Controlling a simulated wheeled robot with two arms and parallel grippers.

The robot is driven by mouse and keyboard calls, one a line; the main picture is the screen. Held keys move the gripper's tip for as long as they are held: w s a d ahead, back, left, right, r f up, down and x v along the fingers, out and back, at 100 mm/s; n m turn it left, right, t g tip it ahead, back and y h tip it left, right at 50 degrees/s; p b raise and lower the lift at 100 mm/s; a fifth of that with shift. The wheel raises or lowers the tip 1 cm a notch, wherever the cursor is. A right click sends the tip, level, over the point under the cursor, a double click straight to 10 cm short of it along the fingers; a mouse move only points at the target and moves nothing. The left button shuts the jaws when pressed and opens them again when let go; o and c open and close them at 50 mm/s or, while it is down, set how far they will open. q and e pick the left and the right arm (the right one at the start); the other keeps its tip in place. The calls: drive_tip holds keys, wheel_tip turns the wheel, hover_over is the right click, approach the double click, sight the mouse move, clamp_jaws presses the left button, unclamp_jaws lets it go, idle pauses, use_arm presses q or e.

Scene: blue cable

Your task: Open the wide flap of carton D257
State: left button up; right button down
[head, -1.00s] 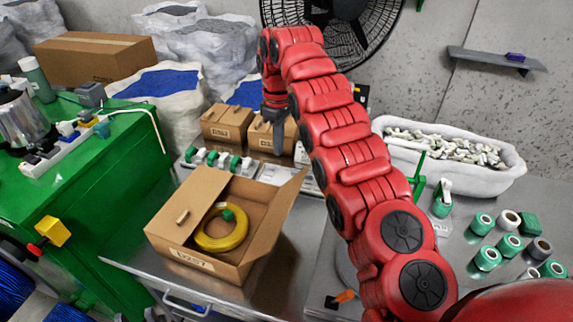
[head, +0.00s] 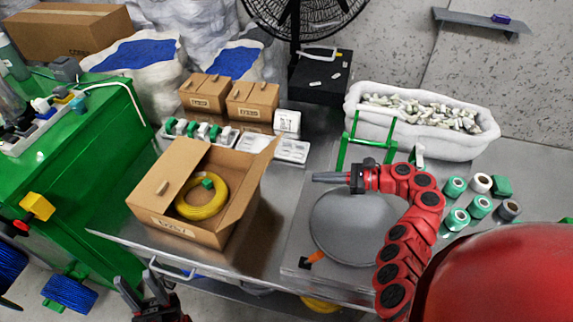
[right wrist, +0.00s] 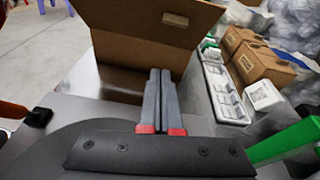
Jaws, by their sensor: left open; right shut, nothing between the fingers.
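Carton D257 (head: 172,228) is a brown box on the metal table, its label facing front. A broad panel with a small brown tab (head: 163,187) lies along its left side, partly over the opening. Its right flap (head: 258,165) stands up, tilted outward. A yellow coil (head: 182,207) with a green tie lies inside. My right gripper (head: 318,177) is shut and empty, right of the carton and apart from it. In the right wrist view its fingers (right wrist: 160,78) point towards brown cardboard (right wrist: 125,45). My left gripper (head: 135,285) is open, low in front of the table.
Two small cartons (head: 205,93) and a row of switches and sockets (head: 200,131) stand behind. A grey round plate (head: 340,232) lies under my right arm. Green spools (head: 480,207) and a white tub (head: 420,135) are at the right. A green cabinet (head: 90,160) stands left.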

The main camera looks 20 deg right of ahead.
sight(269, 154)
drive_tip(key=w+a+r+m+t+p, duration=0.1)
drive_tip(key=w+a+m+p, duration=0.1)
drive_tip(key=w+a, duration=0.6)
drive_tip(key=shift+a+t+p, duration=0.3)
drive_tip(key=shift+a+p, duration=0.2)
drive_tip(key=shift+p, duration=0.05)
drive_tip(key=shift+r, duration=0.1)
drive_tip(key=r+h+p, duration=0.1)
drive_tip(key=p, duration=0.2)
drive_tip(key=w+a+r+g+p, duration=0.1)
drive_tip(key=p, duration=0.3)
drive_tip(key=a+r+h+p, duration=0.1)
drive_tip(key=p, duration=0.2)
drive_tip(key=shift+w+r+g+h+p, duration=0.1)
drive_tip(key=shift+w+g+h+p, duration=0.2)
drive_tip(key=shift+g, duration=0.1)
